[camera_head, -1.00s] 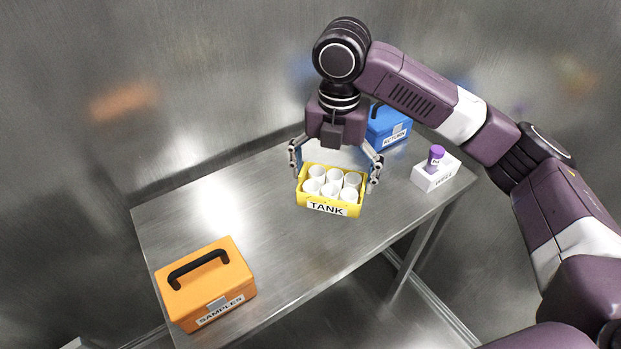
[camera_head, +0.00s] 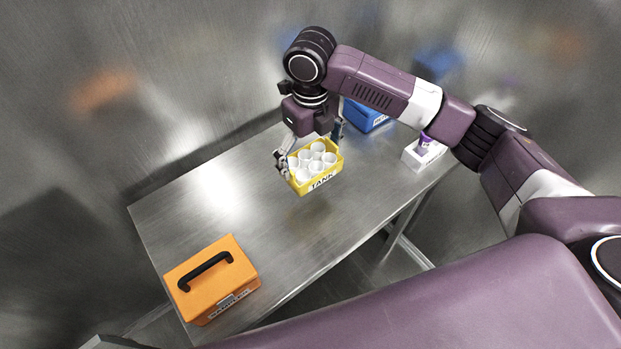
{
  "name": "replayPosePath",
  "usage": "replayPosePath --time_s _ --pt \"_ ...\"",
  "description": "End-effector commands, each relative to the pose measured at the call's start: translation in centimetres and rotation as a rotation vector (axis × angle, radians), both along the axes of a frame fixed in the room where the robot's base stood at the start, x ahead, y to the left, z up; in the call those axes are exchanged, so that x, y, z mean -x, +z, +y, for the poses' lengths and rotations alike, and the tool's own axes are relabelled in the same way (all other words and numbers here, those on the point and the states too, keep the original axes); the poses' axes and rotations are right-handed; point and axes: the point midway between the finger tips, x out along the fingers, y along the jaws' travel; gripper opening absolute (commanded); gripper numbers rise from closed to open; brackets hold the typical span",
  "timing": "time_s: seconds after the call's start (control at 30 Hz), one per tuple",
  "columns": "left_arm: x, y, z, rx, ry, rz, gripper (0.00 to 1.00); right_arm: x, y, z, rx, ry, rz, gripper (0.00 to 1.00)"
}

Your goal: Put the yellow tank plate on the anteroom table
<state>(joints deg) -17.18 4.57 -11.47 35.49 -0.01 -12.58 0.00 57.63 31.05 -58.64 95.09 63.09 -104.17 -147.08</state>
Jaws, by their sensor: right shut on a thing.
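The yellow tank plate (camera_head: 334,172) is a small yellow tray labelled TANK with several white cups in it. My right gripper (camera_head: 311,148) is shut on it, with one finger at its left end and the other at its back right. The plate is over the back middle of the metal anteroom table (camera_head: 225,185) and looks turned at an angle. I cannot tell clearly how far it is above the tabletop. My left gripper is not in view.
An orange samples box (camera_head: 225,285) with a black handle stands at the table's front left. A blue box (camera_head: 362,116) and a white holder (camera_head: 412,158) with a purple-capped item (camera_head: 425,141) stand at the right end. The left and middle tabletop is clear. Metal walls are close behind.

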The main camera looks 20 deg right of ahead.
Motion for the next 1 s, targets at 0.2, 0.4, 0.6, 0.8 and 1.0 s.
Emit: replayPosePath --time_s 0.2,0.4,0.6,0.8,1.0 --pt "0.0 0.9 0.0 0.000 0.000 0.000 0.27 0.1 -4.6 0.0 0.001 -0.001 0.002 0.66" --pt "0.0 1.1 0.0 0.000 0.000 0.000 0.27 0.0 -6.3 0.0 0.000 -0.001 0.000 0.66" --pt "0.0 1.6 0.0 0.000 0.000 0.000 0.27 0.1 -9.3 0.0 0.000 -0.001 0.002 0.66" --pt "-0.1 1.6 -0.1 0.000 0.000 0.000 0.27 0.0 -10.2 0.0 0.000 0.000 -0.002 0.66" --pt "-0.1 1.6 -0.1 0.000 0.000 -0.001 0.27 0.0 -10.2 0.0 0.000 0.000 -0.002 0.66"
